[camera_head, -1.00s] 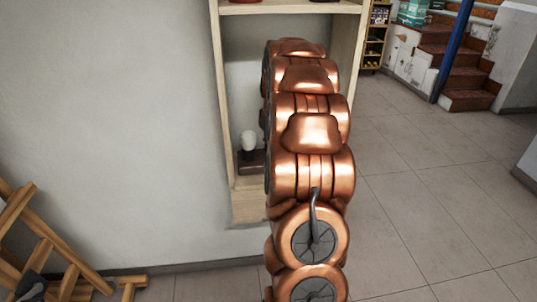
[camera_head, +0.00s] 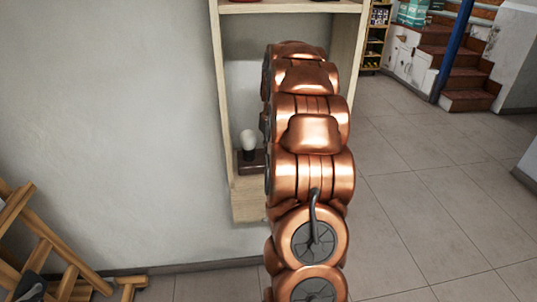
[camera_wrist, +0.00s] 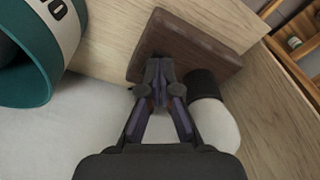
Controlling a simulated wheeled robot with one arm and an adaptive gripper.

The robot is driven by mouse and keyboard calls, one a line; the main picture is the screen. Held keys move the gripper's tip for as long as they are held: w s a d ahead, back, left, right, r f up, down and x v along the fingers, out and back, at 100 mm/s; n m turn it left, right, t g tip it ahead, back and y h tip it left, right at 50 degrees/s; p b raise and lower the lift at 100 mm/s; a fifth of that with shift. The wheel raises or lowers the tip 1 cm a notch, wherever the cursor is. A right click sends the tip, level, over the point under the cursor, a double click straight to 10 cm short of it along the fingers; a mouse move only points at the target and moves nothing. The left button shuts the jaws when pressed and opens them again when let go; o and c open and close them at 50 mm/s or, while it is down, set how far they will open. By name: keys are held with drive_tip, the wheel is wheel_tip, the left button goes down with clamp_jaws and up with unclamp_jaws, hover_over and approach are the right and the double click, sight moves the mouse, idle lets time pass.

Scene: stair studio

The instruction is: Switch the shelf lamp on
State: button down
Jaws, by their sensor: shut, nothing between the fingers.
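The shelf lamp is a white round bulb (camera_head: 249,140) in a dark socket on a brown wooden block (camera_head: 250,163), standing in the shelf left of my arm. In the wrist view the wooden block (camera_wrist: 205,48), black socket (camera_wrist: 203,84) and white bulb (camera_wrist: 216,124) show at an angle. The bulb shows no clear glow. My gripper (camera_wrist: 160,72) is shut and empty, its tips in front of the block, beside the socket. I cannot tell whether they touch the block. No switch is clearly visible; the tips cover part of the block. My arm hides the gripper in the head view.
The pale wooden shelf (camera_head: 222,75) has side panels close around my arm. A teal roll with a white band (camera_wrist: 30,55) lies close at the left in the wrist view. A wooden easel-like frame (camera_head: 45,250) stands at lower left. The tiled floor (camera_head: 420,200) at right is clear.

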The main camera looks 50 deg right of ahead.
drive_tip(key=shift+f, duration=0.4)
drive_tip(key=shift+r, duration=0.15)
drive_tip(key=shift+r+p, duration=0.8)
drive_tip(key=shift+r, duration=2.6)
drive_tip(key=shift+a, duration=0.1)
